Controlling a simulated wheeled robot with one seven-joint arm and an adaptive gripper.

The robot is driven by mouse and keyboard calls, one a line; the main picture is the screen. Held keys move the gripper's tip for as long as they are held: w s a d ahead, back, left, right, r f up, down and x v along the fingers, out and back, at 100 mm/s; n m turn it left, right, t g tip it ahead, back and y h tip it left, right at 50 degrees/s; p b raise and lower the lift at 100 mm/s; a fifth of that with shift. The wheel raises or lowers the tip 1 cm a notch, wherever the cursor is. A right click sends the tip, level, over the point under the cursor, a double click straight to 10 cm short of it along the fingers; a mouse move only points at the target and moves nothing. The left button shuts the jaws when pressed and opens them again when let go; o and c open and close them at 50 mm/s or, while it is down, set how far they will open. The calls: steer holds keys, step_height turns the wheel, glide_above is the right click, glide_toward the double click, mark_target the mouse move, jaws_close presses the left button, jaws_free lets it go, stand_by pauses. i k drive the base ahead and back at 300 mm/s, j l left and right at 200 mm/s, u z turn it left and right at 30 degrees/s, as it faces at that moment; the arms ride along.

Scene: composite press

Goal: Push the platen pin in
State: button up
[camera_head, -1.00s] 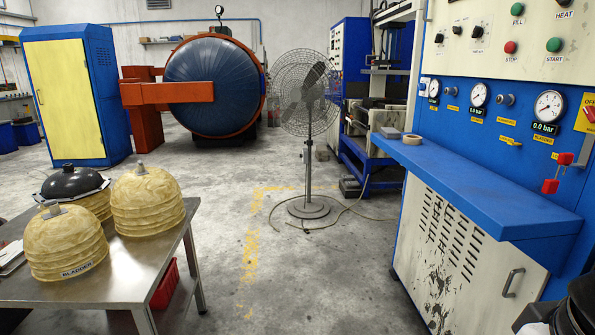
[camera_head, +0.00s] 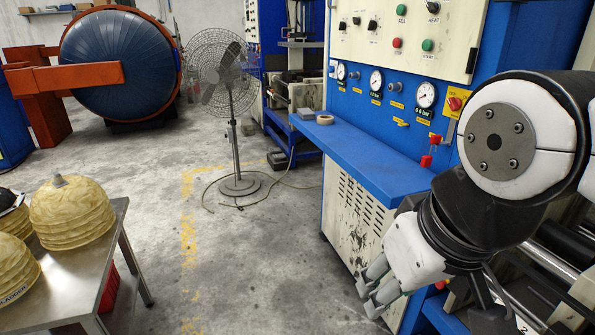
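My gripper (camera_head: 369,297) hangs at the end of my arm, low in front of the press cabinet's left part. Its grey fingers point down and left, and nothing shows between them. Their spacing is unclear from this angle. The platen pin cannot be picked out. The blue press (camera_head: 350,160) fills the right side. Its lower right part, with metal bars (camera_head: 550,262), is partly hidden behind my arm.
A blue shelf (camera_head: 360,165) juts out from the press below the gauges, with a tape roll (camera_head: 325,119) at its far end. Red blocks (camera_head: 431,150) show near the panel. A steel table (camera_head: 75,285) with bladders (camera_head: 72,215) stands at left. A fan (camera_head: 236,150) stands beyond clear floor.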

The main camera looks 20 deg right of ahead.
mark_target(440, 285)
steer(key=z, duration=1.15)
